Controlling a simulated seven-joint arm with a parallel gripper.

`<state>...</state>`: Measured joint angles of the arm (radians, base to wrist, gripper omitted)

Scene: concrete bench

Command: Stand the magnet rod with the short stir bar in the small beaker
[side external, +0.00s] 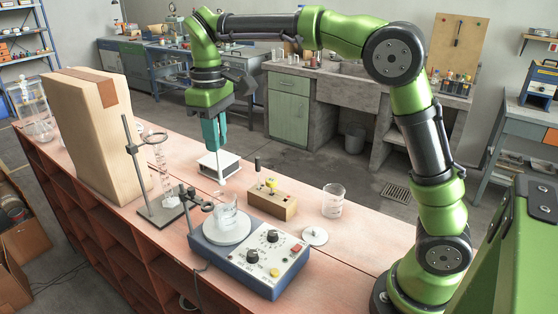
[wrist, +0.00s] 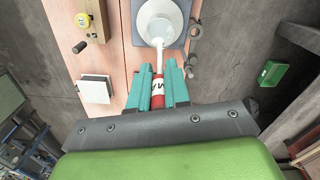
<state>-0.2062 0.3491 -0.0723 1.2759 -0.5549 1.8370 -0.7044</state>
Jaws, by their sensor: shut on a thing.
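My gripper (side external: 214,146) is shut on the magnet rod, high over the bench near the white square tray. The rod's white shaft (side external: 218,166) hangs down below the fingers. In the wrist view, its red and white grip (wrist: 158,92) sits between the teal fingers (wrist: 156,84). I cannot make out a stir bar at its tip. One clear beaker (side external: 225,210) stands on the stirrer's round white plate. Another clear beaker (side external: 333,201) stands on the bench to the right. I cannot tell for sure which is the small one.
The blue stirrer (side external: 262,268) stands at the front. A wooden block (side external: 271,204) with a yellow top is behind it.

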